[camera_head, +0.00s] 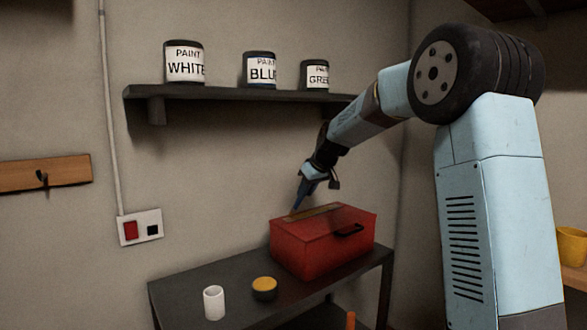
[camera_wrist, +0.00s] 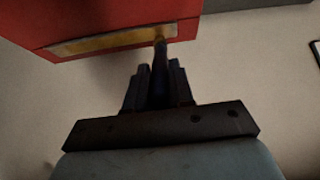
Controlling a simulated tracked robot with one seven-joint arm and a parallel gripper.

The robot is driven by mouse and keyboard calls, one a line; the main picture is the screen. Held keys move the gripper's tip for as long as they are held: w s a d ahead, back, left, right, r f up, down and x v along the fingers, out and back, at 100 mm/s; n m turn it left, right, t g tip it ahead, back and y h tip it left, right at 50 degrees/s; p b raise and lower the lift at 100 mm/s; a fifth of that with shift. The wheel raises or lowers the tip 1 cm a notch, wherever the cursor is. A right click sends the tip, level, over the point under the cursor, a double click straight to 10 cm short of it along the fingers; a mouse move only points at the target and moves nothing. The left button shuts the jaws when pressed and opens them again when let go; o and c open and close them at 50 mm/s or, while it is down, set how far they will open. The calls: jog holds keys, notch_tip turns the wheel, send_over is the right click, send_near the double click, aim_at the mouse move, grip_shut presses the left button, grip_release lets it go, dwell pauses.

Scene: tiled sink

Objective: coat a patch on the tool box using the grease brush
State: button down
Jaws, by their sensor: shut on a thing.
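The red tool box (camera_head: 312,245) stands on the dark table in the head view, its black handle on the near side. A brownish-yellow coated patch (camera_head: 316,212) lies on its lid. In the wrist view the tool box (camera_wrist: 80,20) fills the upper left and the patch (camera_wrist: 110,41) shows as a yellowish strip along it. My gripper (camera_head: 311,176) is just above the lid. In the wrist view my gripper (camera_wrist: 158,88) is shut on the dark grease brush (camera_wrist: 160,56), whose tip is at the right end of the strip. I cannot tell whether the tip touches the lid.
A wall shelf (camera_head: 235,94) with paint cans is above. A wall socket (camera_head: 140,227) is at left.

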notch_tip(320, 180, up, 8)
jog(key=s+a, duration=0.1)
jog(key=a, duration=0.1)
jog(key=shift+s, duration=0.2)
dwell(0.5)
jog(key=shift+a, duration=0.1)
dwell(0.5)
